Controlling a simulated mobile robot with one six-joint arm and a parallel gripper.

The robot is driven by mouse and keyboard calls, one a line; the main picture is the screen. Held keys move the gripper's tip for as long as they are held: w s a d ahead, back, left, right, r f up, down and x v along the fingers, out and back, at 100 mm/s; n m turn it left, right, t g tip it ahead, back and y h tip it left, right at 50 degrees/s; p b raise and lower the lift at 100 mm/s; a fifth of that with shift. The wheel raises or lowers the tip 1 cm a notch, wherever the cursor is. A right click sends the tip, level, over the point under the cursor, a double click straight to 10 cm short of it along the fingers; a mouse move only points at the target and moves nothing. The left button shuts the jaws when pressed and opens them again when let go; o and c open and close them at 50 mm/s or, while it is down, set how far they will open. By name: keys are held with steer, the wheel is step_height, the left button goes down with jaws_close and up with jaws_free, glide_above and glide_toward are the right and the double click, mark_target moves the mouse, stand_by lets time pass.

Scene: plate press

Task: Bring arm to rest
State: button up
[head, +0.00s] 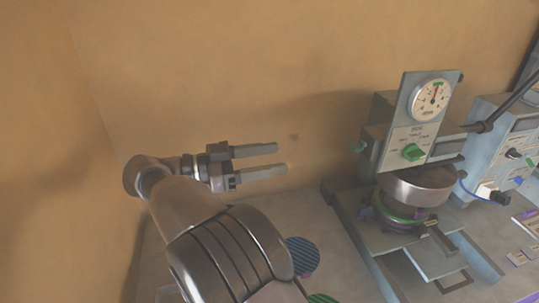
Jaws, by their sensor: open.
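My gripper (281,160) is at the end of my grey arm, in the left half of the head view. Its two flat fingers point to the right and stand apart, with nothing between them. The gripper appears in front of the tan wall, to the left of the plate press (415,150) and apart from it. The press has a round dial, a green knob (413,152) and a metal bowl-shaped part (418,186) below. My arm hides part of the table.
A dark blue striped disc (303,256) and a partly cut-off green disc (323,298) lie beside my arm. A second grey-blue apparatus (497,150) with a blue cable stands at the right. The tan wall (250,70) closes off the back and left.

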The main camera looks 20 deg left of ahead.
stand_by(0.4)
steer(key=s+d+r+n+g+y, duration=0.15)
steer(key=d+n+g+y, duration=0.35)
steer(key=d, duration=1.9)
steer(key=s+d+f+n+g+y, duration=0.3)
steer(key=s+d+f+y, duration=0.15)
steer(key=s+d, duration=0.5)
steer(key=s+a+f+t+y, duration=0.1)
steer(key=s+a+t+y, duration=0.1)
steer(key=s, duration=0.3)
steer(key=s+a+f+m+t+y, duration=0.1)
steer(key=s+a+f+y, duration=0.1)
steer(key=s+a+y, duration=0.1)
steer(key=shift+s+a+f+t+y, duration=0.35)
steer(key=shift+s+y, duration=0.55)
steer(key=shift+y, duration=0.35)
